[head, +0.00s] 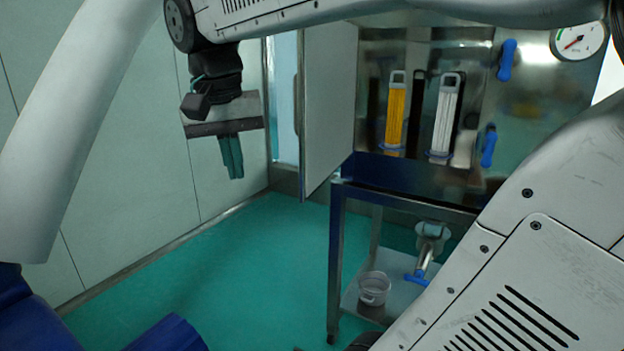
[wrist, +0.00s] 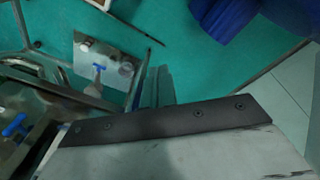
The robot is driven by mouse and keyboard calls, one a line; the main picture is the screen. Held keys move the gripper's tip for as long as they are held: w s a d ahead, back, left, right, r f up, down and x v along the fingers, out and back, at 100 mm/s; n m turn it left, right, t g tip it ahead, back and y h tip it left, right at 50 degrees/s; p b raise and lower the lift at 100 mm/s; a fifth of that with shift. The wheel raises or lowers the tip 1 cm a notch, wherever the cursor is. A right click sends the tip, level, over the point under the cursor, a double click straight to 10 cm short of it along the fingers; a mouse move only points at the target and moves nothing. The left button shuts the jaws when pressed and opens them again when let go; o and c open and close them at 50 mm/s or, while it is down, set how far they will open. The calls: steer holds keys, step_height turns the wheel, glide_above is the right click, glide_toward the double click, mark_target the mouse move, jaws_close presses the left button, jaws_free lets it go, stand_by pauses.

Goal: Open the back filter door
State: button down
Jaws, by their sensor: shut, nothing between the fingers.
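The filter door is a flat grey panel (head: 328,95) in the head view, swung out from the steel cabinet (head: 530,100). A handle shows along its left edge. Behind it, the cabinet front shows a yellow filter (head: 396,118) and a white filter (head: 443,120), each with a loop handle on top. I cannot tell for sure whether this panel is the back door. My gripper (head: 233,168) hangs left of the door's free edge, apart from it, pointing down, fingers shut and empty. Its fingers also show in the wrist view (wrist: 159,84).
A steel trolley or stand (head: 400,292) below the cabinet holds a clear cup (head: 374,288) and a valve with a blue handle (head: 418,276). Blue latches (head: 507,60) and a gauge (head: 579,41) are at the right. Pale wall panels stand left; the green floor between is clear.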

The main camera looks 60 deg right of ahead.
steer(key=s+a+f+n+y, duration=0.2)
steer(key=s+a+f+n, duration=0.25)
steer(key=s+f, duration=0.55)
steer(key=s+d+r+m+t+y, duration=0.1)
steer(key=d+r+m+t, duration=0.25)
steer(key=d+m, duration=1.2)
steer(key=d+r+m+t+y, duration=0.15)
steer(key=d+m+t, duration=0.35)
steer(key=d+m, duration=1.05)
steer(key=n, duration=0.2)
glide_toward(312, 188)
steer(key=shift+h, duration=0.45)
steer(key=x, duration=0.5)
steer(key=shift+s+a+f, duration=0.2)
steer(key=shift+a+f, duration=0.05)
steer(key=shift+f, duration=0.05)
steer(key=shift+w+a+m, duration=0.1)
steer(key=shift+w+m, duration=0.15)
steer(key=shift+w, duration=0.3)
